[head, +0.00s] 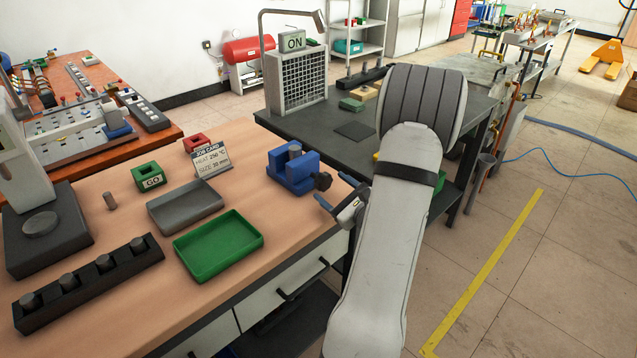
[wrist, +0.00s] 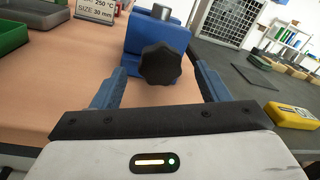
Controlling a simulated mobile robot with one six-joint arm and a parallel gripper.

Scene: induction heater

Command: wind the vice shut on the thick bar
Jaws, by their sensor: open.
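The blue vice (head: 293,171) stands on the wooden bench near its right edge. A grey bar (head: 295,150) stands upright between its jaws; whether the jaws touch it I cannot tell. The vice's black knob (head: 322,181) faces my gripper. My gripper (head: 338,192) is open and empty, just to the right of the knob. In the wrist view the black knob (wrist: 160,65) sits centred ahead between the two blue fingers, apart from both. The blue vice body (wrist: 135,35) and the grey bar's top (wrist: 162,12) show behind it.
A job card (head: 210,162) reads 250 °C and 30 mm. A grey tray (head: 185,207), a green tray (head: 218,245) and a black rack (head: 88,283) holding several grey bars lie left on the bench. A dark table (head: 400,130) stands behind.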

